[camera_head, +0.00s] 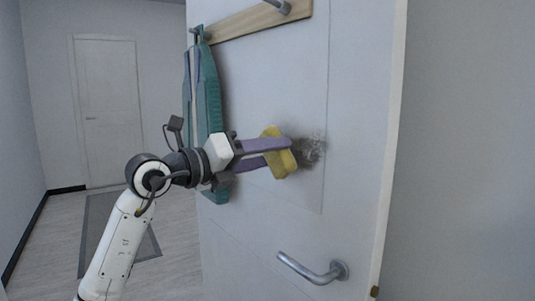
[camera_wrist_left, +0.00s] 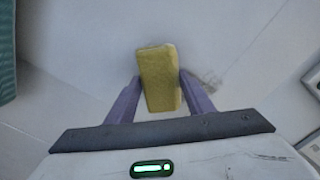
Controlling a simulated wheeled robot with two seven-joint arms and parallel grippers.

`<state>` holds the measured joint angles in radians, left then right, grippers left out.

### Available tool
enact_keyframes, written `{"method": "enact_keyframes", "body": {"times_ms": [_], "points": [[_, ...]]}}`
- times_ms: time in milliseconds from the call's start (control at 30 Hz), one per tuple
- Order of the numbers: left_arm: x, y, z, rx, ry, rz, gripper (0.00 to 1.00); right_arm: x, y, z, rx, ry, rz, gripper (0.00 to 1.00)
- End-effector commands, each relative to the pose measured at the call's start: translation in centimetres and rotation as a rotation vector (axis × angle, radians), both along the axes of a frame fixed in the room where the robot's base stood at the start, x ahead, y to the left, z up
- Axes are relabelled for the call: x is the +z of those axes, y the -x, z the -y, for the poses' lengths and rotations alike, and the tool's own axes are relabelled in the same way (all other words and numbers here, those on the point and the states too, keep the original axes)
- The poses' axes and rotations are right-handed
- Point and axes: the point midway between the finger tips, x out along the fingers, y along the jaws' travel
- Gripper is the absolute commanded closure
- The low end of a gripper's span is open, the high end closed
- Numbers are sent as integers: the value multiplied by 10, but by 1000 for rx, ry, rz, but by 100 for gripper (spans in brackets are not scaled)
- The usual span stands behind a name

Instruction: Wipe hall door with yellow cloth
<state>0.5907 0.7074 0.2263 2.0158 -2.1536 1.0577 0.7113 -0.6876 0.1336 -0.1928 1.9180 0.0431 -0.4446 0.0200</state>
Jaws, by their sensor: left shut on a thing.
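The white hall door (camera_head: 270,230) stands open across the middle of the head view. A dark grey smudge (camera_head: 310,150) marks its panel, and part of it shows in the left wrist view (camera_wrist_left: 210,78). My left gripper (camera_head: 275,152) is shut on the yellow cloth (camera_head: 284,165), which looks like a thick block. The cloth is at the door's face, just left of the smudge; I cannot tell whether it touches the door. In the left wrist view the cloth (camera_wrist_left: 158,80) sits between the two purple fingers. My right gripper is not in view.
A teal and blue garment (camera_head: 207,110) hangs from a wooden hook rail (camera_head: 255,20) on the door, behind my left wrist. A metal door handle (camera_head: 315,270) sticks out below. Another closed door (camera_head: 107,110) and a grey floor mat (camera_head: 95,235) are at the back left.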

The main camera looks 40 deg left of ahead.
Motion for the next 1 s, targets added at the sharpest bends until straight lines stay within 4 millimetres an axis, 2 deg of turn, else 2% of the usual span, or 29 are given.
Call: {"method": "enact_keyframes", "body": {"times_ms": [1000], "points": [[1, -18, 6, -1, 0, 1, 70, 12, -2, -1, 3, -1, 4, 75]]}}
